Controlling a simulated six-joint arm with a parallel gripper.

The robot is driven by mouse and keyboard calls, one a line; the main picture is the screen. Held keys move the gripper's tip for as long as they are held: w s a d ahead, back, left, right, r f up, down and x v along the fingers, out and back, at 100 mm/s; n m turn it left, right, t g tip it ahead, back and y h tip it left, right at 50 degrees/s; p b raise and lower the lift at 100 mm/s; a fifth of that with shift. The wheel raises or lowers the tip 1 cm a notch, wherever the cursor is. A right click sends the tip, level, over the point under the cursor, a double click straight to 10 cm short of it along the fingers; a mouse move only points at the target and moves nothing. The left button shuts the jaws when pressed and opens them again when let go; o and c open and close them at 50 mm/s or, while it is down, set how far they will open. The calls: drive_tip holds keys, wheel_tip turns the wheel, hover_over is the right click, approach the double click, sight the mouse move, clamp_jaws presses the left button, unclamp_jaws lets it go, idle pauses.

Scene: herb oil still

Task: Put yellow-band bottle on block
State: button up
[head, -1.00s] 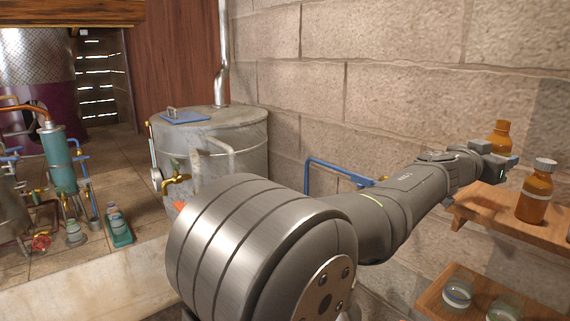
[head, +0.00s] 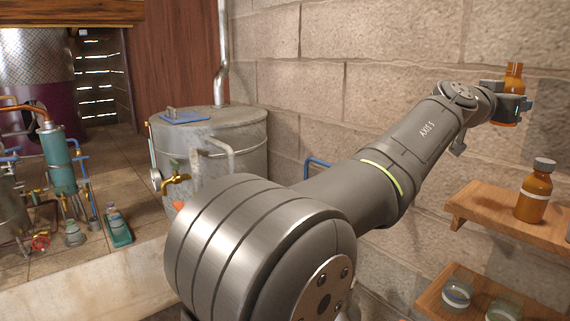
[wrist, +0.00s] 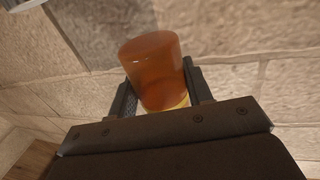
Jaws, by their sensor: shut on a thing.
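My gripper (head: 514,106) is shut on an amber bottle (head: 514,76), held in the air above the upper wooden shelf at the right. In the wrist view the amber bottle (wrist: 155,65) sits between the two fingers (wrist: 166,90), and a strip of yellow shows low on it by the jaws. The rest of its band is hidden by the gripper. A low teal block-like piece (head: 120,238) stands on the floor tiles at the left; I cannot tell whether it is the task's block.
Another amber bottle with a white band and grey cap (head: 535,190) stands on the upper shelf (head: 488,207). Glass jars (head: 457,292) sit on the lower shelf (head: 430,300). A metal tank (head: 235,135) and a teal still column (head: 60,162) stand left. The stone wall is close behind my arm.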

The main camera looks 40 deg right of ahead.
sight(512, 66)
wheel_tip(512, 66, up, 10)
drive_tip(key=shift+f, duration=1.4)
